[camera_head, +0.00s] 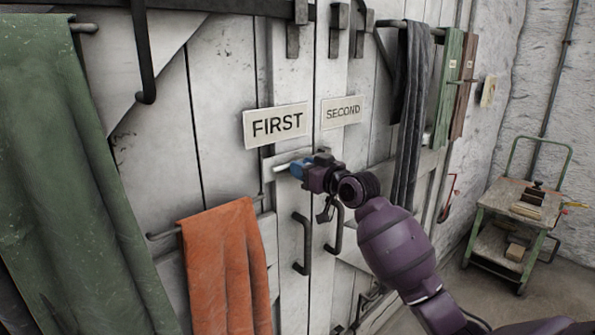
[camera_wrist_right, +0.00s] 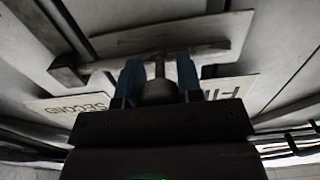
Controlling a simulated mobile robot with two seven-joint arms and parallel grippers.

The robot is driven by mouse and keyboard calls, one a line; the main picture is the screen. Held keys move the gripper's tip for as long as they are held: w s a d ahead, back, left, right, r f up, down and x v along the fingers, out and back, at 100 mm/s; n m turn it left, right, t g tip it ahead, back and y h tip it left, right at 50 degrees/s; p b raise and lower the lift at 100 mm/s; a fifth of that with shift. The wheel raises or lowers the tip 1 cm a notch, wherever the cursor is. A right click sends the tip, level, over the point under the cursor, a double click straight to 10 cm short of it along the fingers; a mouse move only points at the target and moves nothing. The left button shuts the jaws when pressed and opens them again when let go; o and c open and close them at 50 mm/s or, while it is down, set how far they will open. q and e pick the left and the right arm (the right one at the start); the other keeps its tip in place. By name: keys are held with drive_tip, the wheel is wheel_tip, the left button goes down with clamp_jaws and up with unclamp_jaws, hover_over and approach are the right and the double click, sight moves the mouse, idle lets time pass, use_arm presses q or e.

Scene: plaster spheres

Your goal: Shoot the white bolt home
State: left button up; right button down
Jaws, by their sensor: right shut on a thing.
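The white bolt (camera_head: 281,167) is a pale horizontal bar on the left door leaf, just below the FIRST sign. My right gripper (camera_head: 301,167) is at its right end, and the blue fingers hide part of it. In the right wrist view the bolt's bar (camera_wrist_right: 105,68) runs across behind the fingers. A round knob (camera_wrist_right: 158,92) on a short stem sits between the two blue fingers of my right gripper (camera_wrist_right: 159,80), which is shut on it. I cannot tell whether the bar's end is in a keeper. My left gripper is out of view.
The signs FIRST (camera_head: 277,125) and SECOND (camera_head: 342,111) hang above. Two dark door handles (camera_head: 302,245) are below. An orange cloth (camera_head: 226,265) and a green cloth (camera_head: 60,170) hang left, a grey cloth (camera_head: 410,115) right. A trolley (camera_head: 515,215) stands at the far right.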

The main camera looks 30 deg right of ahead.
drive_tip(key=shift+d, duration=0.2)
drive_tip(key=c, duration=1.1)
unclamp_jaws()
drive_tip(key=o, duration=0.3)
drive_tip(key=shift+d+f, duration=0.1)
drive_tip(key=shift+d, duration=0.15)
drive_tip(key=shift+a, duration=0.2)
drive_tip(key=s, duration=0.3)
drive_tip(key=s+d+b, duration=0.1)
drive_tip(key=s, duration=0.6)
drive_tip(key=shift+s+d+b, duration=0.3)
drive_tip(key=shift+s+d, duration=0.05)
drive_tip(key=shift+s, duration=0.05)
